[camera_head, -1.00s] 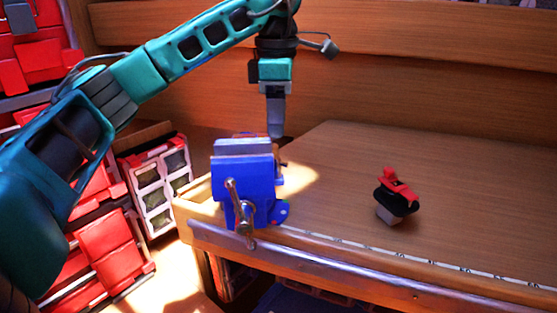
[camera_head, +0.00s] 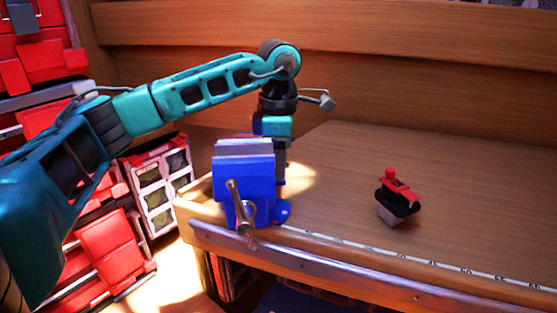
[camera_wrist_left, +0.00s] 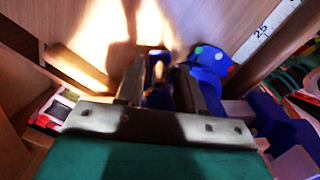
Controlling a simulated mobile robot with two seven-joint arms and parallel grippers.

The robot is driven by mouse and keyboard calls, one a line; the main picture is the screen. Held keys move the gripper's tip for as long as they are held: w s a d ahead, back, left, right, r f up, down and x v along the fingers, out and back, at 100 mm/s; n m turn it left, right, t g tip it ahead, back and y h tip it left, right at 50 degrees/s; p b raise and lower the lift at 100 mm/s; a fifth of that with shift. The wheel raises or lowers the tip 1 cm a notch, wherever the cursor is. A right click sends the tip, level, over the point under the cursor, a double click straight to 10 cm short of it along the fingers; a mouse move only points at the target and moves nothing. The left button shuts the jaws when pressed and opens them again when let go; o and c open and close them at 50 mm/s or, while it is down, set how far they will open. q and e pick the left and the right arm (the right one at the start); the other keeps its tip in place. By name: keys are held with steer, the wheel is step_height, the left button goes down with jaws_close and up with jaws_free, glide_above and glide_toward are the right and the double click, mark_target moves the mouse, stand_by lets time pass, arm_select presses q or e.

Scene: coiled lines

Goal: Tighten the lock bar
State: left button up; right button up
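The blue vise (camera_head: 243,180) stands on the bench's left front corner, with a metal handle (camera_head: 238,212) hanging on its front. My left gripper (camera_head: 281,162) points down just behind the vise's right side, its fingertips partly hidden by the vise. In the left wrist view the two fingers (camera_wrist_left: 159,88) stand apart, with a small blue and dark part (camera_wrist_left: 157,68) of the vise between them. I cannot tell whether they touch it, nor make out the lock bar clearly. The vise's blue base (camera_wrist_left: 208,62) shows beside the right finger. My right gripper is not in view.
A red and black object with a grey block (camera_head: 397,197) stands on the bench to the right. A measuring strip (camera_head: 420,262) runs along the bench's front edge. Red and white crates (camera_head: 157,185) stand at the left. The bench's right half is mostly clear.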

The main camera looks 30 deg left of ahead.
arm_select(q)
jaws_close()
stand_by(1.3)
steer(key=shift+o, duration=0.9)
jaws_free()
step_height(320, 180, up, 13)
